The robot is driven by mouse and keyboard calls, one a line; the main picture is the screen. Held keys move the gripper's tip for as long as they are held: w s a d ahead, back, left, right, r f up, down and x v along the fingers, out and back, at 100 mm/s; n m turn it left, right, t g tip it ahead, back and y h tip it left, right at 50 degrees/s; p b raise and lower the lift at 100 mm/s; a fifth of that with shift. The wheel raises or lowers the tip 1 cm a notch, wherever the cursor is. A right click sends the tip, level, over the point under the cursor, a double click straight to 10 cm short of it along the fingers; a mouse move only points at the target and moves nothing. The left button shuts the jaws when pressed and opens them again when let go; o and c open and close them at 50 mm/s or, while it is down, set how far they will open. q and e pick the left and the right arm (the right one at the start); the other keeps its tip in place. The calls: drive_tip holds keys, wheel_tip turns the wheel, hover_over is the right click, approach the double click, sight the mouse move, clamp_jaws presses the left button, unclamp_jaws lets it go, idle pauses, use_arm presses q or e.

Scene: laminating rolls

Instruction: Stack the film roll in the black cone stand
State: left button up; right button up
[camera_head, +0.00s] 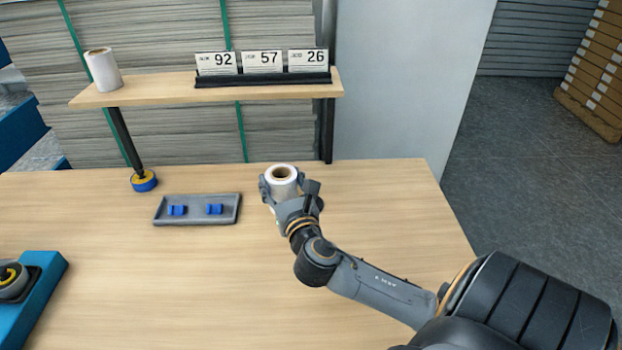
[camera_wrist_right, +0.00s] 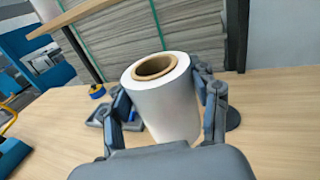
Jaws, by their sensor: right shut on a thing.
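A white film roll (camera_head: 283,173) with a brown core stands upright in my right gripper (camera_head: 284,188), near the back edge of the table. In the right wrist view, the fingers close on both sides of the same roll (camera_wrist_right: 168,100). A dark round base (camera_wrist_right: 233,118) shows beside the right finger in that view; it may be the black cone stand, most of it hidden. In the head view I cannot make out the stand. Whether the roll touches the table or the stand cannot be told. My left gripper is not in view.
A second white roll (camera_head: 103,69) stands on the raised shelf (camera_head: 160,90) beside number cards (camera_head: 262,62). A grey tray (camera_head: 230,209) with two blue pieces lies left of my gripper, near blue-yellow tape (camera_head: 144,181). A blue device (camera_head: 45,280) sits at far left. The front table is clear.

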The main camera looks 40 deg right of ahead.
drive_tip(key=shift+h, duration=0.3)
drive_tip(key=w+d+f, duration=0.2)
drive_tip(key=d+f, duration=0.1)
drive_tip(key=d, duration=0.1)
drive_tip(key=w+d+f+b, duration=0.1)
drive_tip(key=w+d+f, duration=0.1)
drive_tip(key=d, duration=0.3)
drive_tip(key=w+d+f+b, duration=0.1)
drive_tip(key=w+d+f, duration=0.1)
drive_tip(key=d+f, duration=0.1)
drive_tip(key=shift+w+d+f, duration=0.1)
drive_tip(key=shift+d+f, duration=0.3)
drive_tip(key=shift+d, duration=0.25)
drive_tip(key=f, duration=0.1)
drive_tip(key=f+b, duration=0.1)
drive_tip(key=f, duration=0.2)
drive_tip(key=shift+w+d, duration=0.2)
drive_tip(key=shift+d, duration=0.1)
drive_tip(key=shift+f+b, duration=0.35)
drive_tip(key=shift+b, duration=0.15)
drive_tip(key=o, duration=1.3)
drive_tip(key=shift+r, duration=0.1)
